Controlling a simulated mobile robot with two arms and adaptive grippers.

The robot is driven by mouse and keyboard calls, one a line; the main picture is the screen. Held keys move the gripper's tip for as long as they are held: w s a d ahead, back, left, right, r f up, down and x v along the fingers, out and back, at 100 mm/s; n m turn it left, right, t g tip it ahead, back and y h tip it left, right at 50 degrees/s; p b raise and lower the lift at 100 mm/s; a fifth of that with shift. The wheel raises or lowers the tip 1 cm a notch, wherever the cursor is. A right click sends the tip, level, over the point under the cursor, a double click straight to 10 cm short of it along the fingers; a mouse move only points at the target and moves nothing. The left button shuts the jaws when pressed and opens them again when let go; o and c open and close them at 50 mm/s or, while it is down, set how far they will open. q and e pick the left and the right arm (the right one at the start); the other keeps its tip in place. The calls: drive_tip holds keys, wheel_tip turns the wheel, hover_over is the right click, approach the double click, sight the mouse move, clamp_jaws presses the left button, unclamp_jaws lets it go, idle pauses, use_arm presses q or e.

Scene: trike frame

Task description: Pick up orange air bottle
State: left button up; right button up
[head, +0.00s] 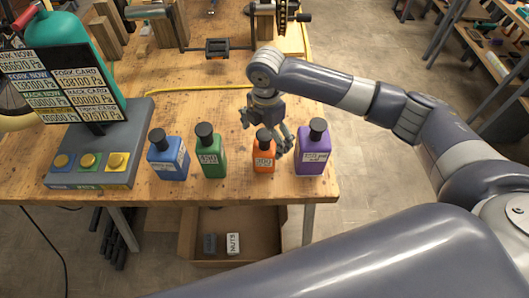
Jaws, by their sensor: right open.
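The orange bottle (264,158) stands upright on the wooden table near its front edge, with a black cap and a white label. It stands between a green bottle (211,157) and a purple bottle (314,156). My right gripper (265,132) is open just behind and above the orange bottle, with its fingers pointing down around the cap area. I cannot tell whether a finger touches the bottle. My left gripper is not in view.
A blue bottle (168,161) stands left of the green one. A grey box with yellow buttons (89,160) and a sign board (72,88) stand at the left. A yellow cable (195,87) crosses the table.

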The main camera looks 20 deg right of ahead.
sight(264, 151)
drive_tip(key=shift+w+f+p, duration=0.2)
drive_tip(key=shift+f+p, duration=0.3)
drive_tip(key=shift+f, duration=1.8)
drive_tip(key=c, duration=1.9)
drive_tip(key=shift+r, duration=0.1)
drive_tip(key=shift+c, duration=0.2)
